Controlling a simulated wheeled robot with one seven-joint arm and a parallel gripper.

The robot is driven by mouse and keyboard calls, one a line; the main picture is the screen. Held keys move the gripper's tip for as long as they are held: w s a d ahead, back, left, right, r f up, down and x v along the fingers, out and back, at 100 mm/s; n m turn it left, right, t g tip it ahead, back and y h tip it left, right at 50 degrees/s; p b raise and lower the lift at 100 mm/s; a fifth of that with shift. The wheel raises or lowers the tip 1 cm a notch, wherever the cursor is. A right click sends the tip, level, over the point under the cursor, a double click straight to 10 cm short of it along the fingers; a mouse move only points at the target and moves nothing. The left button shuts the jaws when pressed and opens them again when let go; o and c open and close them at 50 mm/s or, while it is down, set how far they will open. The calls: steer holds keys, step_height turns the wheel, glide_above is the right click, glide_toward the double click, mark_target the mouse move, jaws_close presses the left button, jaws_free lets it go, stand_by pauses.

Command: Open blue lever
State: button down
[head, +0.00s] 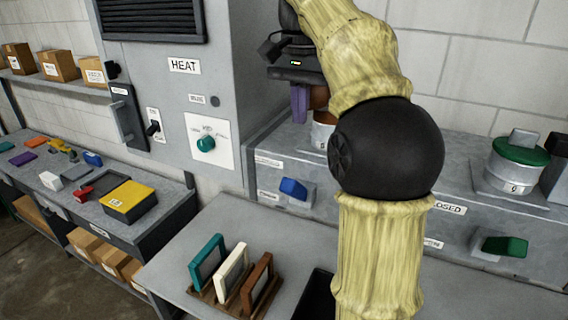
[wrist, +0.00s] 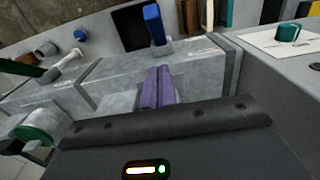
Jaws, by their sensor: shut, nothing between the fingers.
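The blue lever (head: 293,188) is on the front face of the grey duct, left of my arm in the head view. Its handle sticks out from a pale plate, tilted slightly. In the wrist view the blue lever (wrist: 154,24) is beyond my fingertips, with a gap between. My gripper (head: 299,118) hangs above the duct top, higher than the lever in the head view. Its purple fingers (wrist: 158,70) are together and empty, pointing toward the lever in the wrist view. The small labels near the lever are too small to read surely.
A green lever (head: 505,246) is farther right on the duct front, and a green-lidded canister (head: 517,165) stands on top. A rack of upright frames (head: 230,272) stands on the bench below. A HEAT cabinet (head: 185,110) with a teal knob (head: 206,143) is at left.

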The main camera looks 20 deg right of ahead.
steer(key=b, duration=0.1)
glide_above(296, 190)
steer(key=w+d, duration=0.2)
steer(key=w, duration=0.2)
steer(key=f, duration=0.9)
steer(key=shift+w+a+f, duration=0.1)
steer(key=shift+w+f, duration=0.1)
steer(key=shift+f, duration=0.15)
steer(key=shift+a+f+b, duration=0.25)
steer(key=shift+b, duration=0.35)
steer(key=shift+s+a+f+b, duration=0.15)
steer(key=shift+s+a+b, duration=0.25)
steer(key=shift+s, duration=0.75)
steer(key=shift+w, duration=0.35)
steer(key=shift+s, duration=0.1)
